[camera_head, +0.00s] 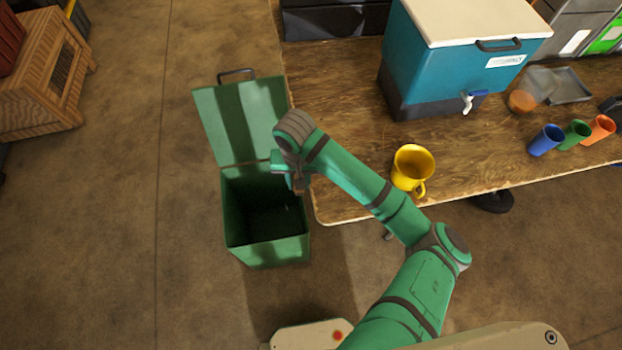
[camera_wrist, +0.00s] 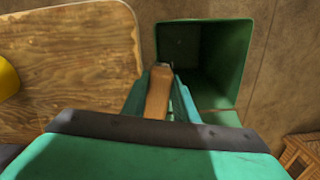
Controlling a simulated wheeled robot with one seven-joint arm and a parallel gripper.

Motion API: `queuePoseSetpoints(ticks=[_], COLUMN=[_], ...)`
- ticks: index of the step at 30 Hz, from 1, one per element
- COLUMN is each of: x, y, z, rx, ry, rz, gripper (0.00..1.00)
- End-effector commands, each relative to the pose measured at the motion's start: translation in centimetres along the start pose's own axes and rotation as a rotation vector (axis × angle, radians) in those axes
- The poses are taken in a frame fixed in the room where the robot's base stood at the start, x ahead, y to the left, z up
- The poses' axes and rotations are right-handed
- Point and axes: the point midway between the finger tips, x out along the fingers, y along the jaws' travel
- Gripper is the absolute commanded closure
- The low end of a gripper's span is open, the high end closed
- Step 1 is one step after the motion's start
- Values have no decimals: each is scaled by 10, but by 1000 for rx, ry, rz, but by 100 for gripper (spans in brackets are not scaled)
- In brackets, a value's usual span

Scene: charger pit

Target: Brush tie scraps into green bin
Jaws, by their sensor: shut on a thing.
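The green bin (camera_head: 265,252) stands on the floor at the left end of the table, its lid tipped open toward the back. In the wrist view the bin (camera_wrist: 248,30) is open, with a dark inside. A tiny pale speck shows inside it in the head view; I cannot tell what it is. My gripper (camera_head: 296,182) is above the bin's right side, near the table corner. In the wrist view my gripper (camera_wrist: 162,82) is shut on a brown wooden piece, which looks like the brush handle (camera_wrist: 158,98). Its bristles are hidden. No tie scraps can be made out on the table.
The wooden table (camera_head: 335,130) holds a yellow mug (camera_head: 412,165), a teal cooler (camera_head: 440,70), and blue, green and orange cups (camera_head: 546,140) at the right. A wooden crate (camera_head: 45,75) stands far left. The table's left end is clear.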

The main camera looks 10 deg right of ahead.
Motion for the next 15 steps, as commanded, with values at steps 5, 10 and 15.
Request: queuePoseSetpoints(ticks=[5,10,15], x=[-9,-29,-45], y=[-13,-13,-13], z=[2,2,2], rx=[1,0,0], ry=[2,2,1], rz=[0,0,0], gripper=[98,98,98])
